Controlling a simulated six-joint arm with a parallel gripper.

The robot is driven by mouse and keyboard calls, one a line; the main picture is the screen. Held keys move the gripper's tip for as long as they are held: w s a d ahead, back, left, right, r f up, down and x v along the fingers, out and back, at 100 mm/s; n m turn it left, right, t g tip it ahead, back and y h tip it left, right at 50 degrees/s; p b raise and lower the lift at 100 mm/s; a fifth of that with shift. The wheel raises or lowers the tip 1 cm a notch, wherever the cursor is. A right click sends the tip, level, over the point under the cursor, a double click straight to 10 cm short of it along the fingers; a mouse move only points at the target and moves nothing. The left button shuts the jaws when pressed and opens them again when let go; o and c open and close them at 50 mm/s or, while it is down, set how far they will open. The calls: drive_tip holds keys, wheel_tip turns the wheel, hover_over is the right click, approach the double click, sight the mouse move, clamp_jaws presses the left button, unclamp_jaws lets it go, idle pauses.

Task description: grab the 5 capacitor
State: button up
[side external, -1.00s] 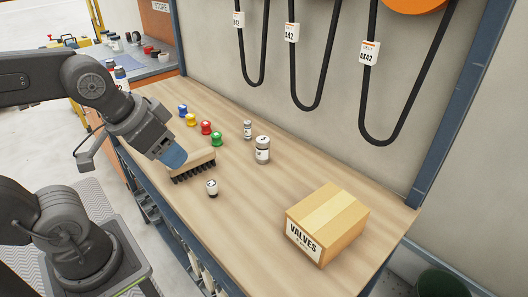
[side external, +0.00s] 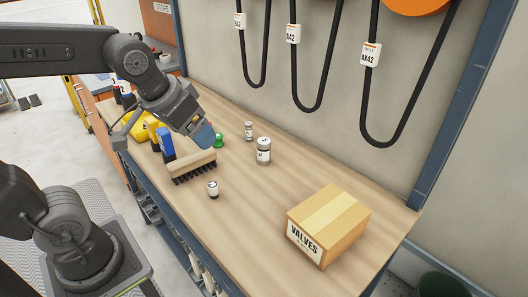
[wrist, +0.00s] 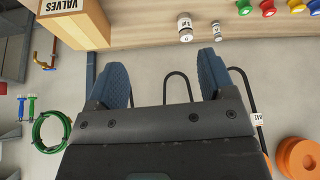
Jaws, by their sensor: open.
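My gripper (side external: 205,134) hangs above the bench with its blue fingertips apart and nothing between them. The wrist view shows both fingers (wrist: 163,80) spread and empty. A larger white-and-grey cylinder with a dark label (side external: 263,152) stands upright on the bench, right of and below the gripper in the side view. A smaller similar one (side external: 249,131) stands just behind it. Both show beyond the fingertips in the wrist view, the larger (wrist: 185,27) and the smaller (wrist: 218,33). A third short white cylinder with a black base (side external: 213,189) stands near the front edge. I cannot read a 5 on any.
A wooden brush (side external: 193,167) lies below the gripper. A green knob (side external: 218,141) is close behind it; other knobs are hidden by my arm. A VALVES box (side external: 328,225) stands at right. Yellow and blue items (side external: 166,144) stand at left. Black belts (side external: 293,60) hang behind.

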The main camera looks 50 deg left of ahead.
drive_tip(key=w+a+n, duration=0.1)
drive_tip(key=w+a, duration=0.1)
drive_tip(key=w, duration=0.5)
drive_tip(key=n+g+y, duration=0.1)
drive_tip(key=n+y, duration=0.1)
drive_tip(key=n, duration=0.2)
approach(264, 141)
drive_tip(key=shift+g, duration=0.3)
drive_tip(key=x, duration=0.6)
drive_tip(key=shift+w+a, duration=0.1)
drive_tip(key=shift+w, duration=0.25)
drive_tip(key=shift+x, duration=2.95)
drive_tip(key=c, duration=1)
